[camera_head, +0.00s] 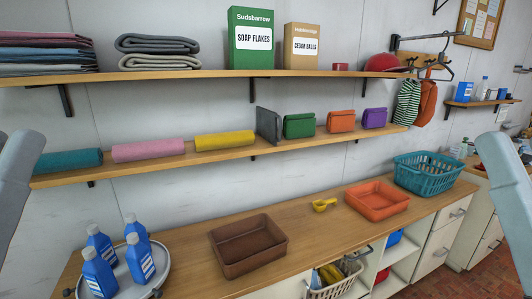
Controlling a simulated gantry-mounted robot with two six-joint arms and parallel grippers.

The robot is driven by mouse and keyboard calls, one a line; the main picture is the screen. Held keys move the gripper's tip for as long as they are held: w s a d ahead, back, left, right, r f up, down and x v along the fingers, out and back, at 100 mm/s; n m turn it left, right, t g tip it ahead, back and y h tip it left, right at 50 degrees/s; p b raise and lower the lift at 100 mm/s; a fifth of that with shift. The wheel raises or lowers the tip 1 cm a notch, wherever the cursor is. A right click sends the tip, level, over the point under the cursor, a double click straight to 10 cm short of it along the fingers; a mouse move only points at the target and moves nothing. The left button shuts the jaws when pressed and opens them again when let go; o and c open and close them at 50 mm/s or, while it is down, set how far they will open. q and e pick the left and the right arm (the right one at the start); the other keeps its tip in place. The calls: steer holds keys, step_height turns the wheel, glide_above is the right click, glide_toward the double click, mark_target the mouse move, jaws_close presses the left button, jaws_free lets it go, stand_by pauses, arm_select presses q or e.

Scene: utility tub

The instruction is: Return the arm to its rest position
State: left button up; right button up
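Parts of my two arms show at the picture's edges. A pale grey-blue link of my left arm stands at the far left edge, and one of my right arm at the far right edge. Neither gripper shows in the head view, so I cannot see their fingers or anything in them. Neither arm link visibly touches an object on the counter (325,225).
On the counter are a round tray (158,262) with several blue bottles (100,275), a brown tub (249,246), a yellow scoop (323,205), an orange tub (377,200) and a teal basket (427,175). Two loaded shelves (215,76) run above. The counter's middle has free room.

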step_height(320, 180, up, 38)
steer(key=p, duration=3.4)
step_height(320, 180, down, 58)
steer(key=b, duration=5.7)
steer(key=shift+b, duration=0.35)
